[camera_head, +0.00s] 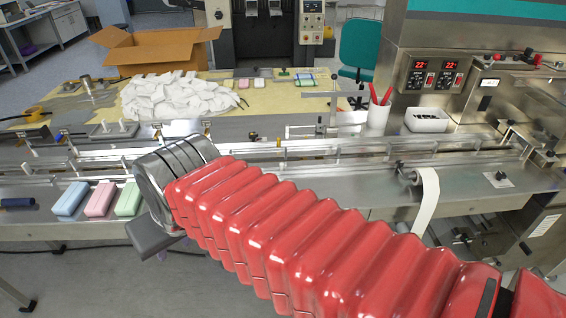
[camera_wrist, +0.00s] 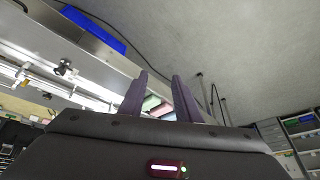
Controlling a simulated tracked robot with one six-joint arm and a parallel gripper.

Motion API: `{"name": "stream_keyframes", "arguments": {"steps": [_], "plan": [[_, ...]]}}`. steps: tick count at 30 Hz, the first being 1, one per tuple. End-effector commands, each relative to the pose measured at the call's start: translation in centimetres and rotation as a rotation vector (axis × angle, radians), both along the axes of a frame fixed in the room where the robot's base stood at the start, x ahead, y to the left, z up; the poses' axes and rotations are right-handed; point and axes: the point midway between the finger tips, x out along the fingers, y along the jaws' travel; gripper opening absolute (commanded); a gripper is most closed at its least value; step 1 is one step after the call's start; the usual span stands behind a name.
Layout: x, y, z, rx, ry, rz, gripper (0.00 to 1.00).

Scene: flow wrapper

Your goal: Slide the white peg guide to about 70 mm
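White pegs (camera_head: 27,169) stand along the conveyor rails at the left in the head view. In the wrist view, small white fittings (camera_wrist: 22,72) show along the rails at the left. My gripper (camera_wrist: 160,78) shows two dark purple fingers with a gap between them and nothing held.
A cloth heap (camera_head: 180,97) and cardboard box (camera_head: 155,50) are behind. My red arm covers the middle.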

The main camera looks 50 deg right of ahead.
Motion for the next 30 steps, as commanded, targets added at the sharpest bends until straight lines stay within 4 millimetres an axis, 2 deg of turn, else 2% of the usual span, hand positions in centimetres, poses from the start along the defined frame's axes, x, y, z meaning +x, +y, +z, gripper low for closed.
{"name": "stream_keyframes", "arguments": {"steps": [8, 14, 21, 26, 30], "plan": [[4.5, -5.2, 1.9, 0.171, 0.059, -0.401, 0.3], [7.5, -9.8, 2.6, 0.3, 0.092, -0.698, 0.3], [10.3, -16.7, 2.7, 0.455, 0.123, -1.055, 0.3], [11.5, -21.9, 2.3, 0.561, 0.138, -1.291, 0.3], [12.0, -26.8, 1.5, 0.654, 0.149, -1.498, 0.3]]}}
